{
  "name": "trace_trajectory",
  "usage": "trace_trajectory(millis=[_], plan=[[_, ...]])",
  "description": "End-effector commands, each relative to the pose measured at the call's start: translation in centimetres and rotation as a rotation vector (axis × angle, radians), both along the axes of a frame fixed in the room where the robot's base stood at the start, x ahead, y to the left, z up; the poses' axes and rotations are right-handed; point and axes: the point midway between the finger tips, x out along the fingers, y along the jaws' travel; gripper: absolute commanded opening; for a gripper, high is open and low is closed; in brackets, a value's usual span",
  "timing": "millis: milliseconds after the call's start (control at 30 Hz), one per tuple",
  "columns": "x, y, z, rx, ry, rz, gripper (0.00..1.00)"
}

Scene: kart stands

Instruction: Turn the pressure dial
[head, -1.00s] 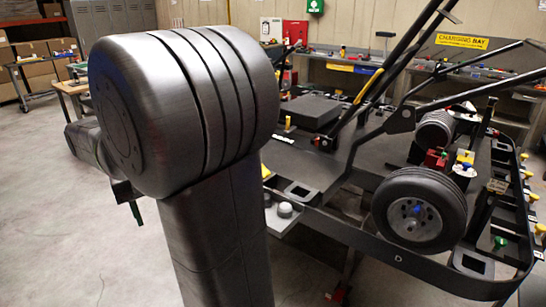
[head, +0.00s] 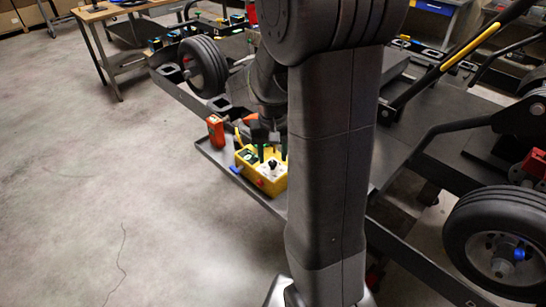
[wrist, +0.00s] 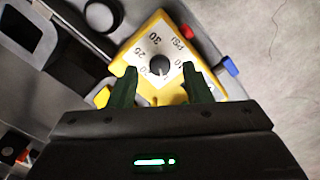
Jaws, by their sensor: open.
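The pressure dial is a yellow box (head: 247,172) on a grey shelf at the kart stand's side. In the wrist view the box (wrist: 212,60) has a white face (wrist: 146,47) with numbers and "PSI". A round black knob (wrist: 160,66) with a pale pointer mark sits on the face. The knob also shows in the head view (head: 272,166). My gripper (head: 272,151) is over the box, pointing down. In the wrist view its green fingers (wrist: 159,69) are open, one on each side of the knob, with gaps visible. Whether they reach knob height, I cannot tell.
A red device (head: 215,130) stands at the shelf's left end. A blue part (wrist: 230,66) and a red part (wrist: 215,63) stick out from the box's side. A kart wheel (head: 204,68) is behind. My arm hides much of the middle. Floor at left is clear.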

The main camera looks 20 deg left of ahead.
Motion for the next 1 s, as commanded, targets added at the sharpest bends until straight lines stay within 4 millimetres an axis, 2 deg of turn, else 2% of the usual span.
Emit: trace_trajectory(millis=[167, 467, 600, 700, 1000], plan=[[-0.01, -0.03, -1.36, -0.001, 0.001, 0.0, 0.45], [-0.01, -0.03, -1.53, 0.0, 0.0, 0.0, 0.45], [0.0, -0.02, -1.52, 0.0, 0.0, 0.0, 0.17], [0.0, -0.01, -1.51, 0.0, 0.0, 0.0, 0.0], [0.01, -0.01, -1.49, 0.0, 0.0, 0.032, 0.0]])
